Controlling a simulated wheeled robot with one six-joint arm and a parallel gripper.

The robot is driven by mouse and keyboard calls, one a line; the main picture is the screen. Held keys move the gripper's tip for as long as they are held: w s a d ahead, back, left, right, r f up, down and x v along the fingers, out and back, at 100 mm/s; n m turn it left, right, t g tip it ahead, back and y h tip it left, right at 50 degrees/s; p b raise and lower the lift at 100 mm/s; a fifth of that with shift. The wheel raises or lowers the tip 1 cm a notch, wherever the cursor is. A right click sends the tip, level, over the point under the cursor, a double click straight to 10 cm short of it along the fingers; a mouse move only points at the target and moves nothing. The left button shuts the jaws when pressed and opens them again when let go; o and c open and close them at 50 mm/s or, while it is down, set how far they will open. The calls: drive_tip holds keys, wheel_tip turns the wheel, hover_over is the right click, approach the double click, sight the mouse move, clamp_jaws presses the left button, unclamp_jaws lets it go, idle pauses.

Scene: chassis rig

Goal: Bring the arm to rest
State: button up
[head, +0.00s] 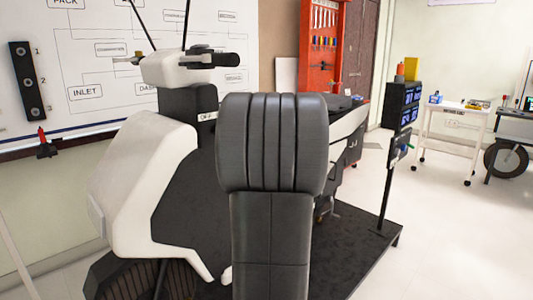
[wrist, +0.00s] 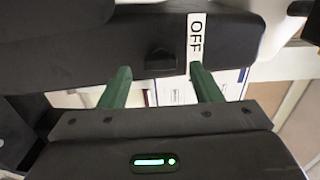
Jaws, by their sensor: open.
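My gripper (wrist: 161,86) shows in the wrist view with its two green fingers apart and nothing between them. The fingers point at a dark panel (wrist: 100,62) that carries a white OFF label (wrist: 196,37) and a small black raised part (wrist: 161,62). Whether the fingertips touch the panel I cannot tell. In the head view the OFF label (head: 207,116) shows on the rig below the handlebar (head: 205,60). My gripper is not visible in the head view.
A large dark ribbed form like a padded seat (head: 272,145) blocks the middle of the head view. The rig has a white fairing (head: 140,185) and a black platform (head: 355,245). A whiteboard (head: 105,70) stands behind. White trolley (head: 455,107) and open floor (head: 450,245) lie right.

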drive_tip(key=v, duration=1.1)
drive_tip(key=w+a+m+p, duration=0.9)
drive_tip(key=m+p, duration=0.2)
drive_tip(key=p, duration=1.3)
drive_tip(key=shift+w+a+r+m, duration=0.25)
drive_tip(key=shift+w+a+m, duration=0.05)
drive_tip(key=shift+w+a, duration=0.1)
drive_tip(key=shift+m+p, duration=0.3)
drive_tip(key=shift+p, duration=0.35)
drive_tip(key=shift+b+v, duration=0.45)
drive_tip(key=shift+v, duration=0.6)
drive_tip(key=shift+f, duration=0.2)
